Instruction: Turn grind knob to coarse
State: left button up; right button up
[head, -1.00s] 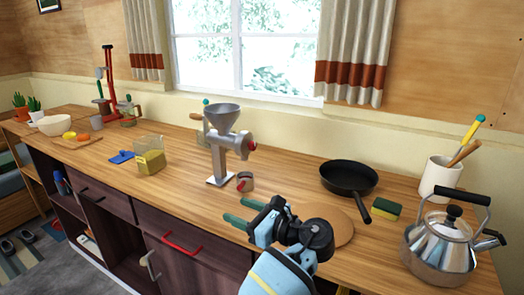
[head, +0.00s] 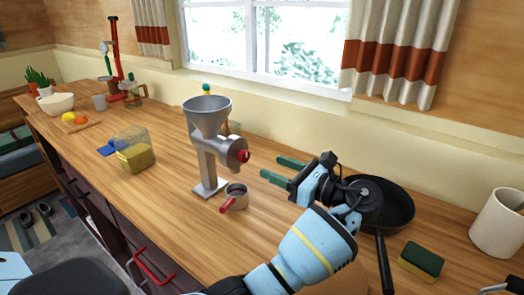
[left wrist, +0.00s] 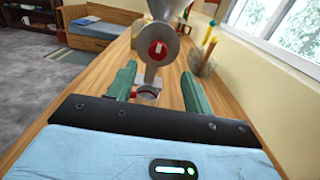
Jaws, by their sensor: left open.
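A grey metal grinder (head: 208,150) with a funnel top stands upright on the counter. A red knob (head: 243,156) sits on the round end of its side housing; it faces me in the left wrist view (left wrist: 158,49). My left gripper (head: 270,168) is open and empty, its green fingers pointing at the knob from the right, with a gap between. In the left wrist view the fingers (left wrist: 157,75) stand on either side below the knob. A small cup with a red handle (head: 236,197) sits below the housing. My right gripper is not in view.
A black pan (head: 398,208) lies behind my left wrist, with a sponge (head: 421,262) and a white crock (head: 497,224) to its right. A clear container with yellow contents (head: 136,152) stands left of the grinder. The wooden counter front is mostly clear.

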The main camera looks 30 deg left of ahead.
aim_at(246, 156)
pick_arm(q)
jog(key=shift+w+a, duration=0.1)
jog(key=shift+a, duration=3.8)
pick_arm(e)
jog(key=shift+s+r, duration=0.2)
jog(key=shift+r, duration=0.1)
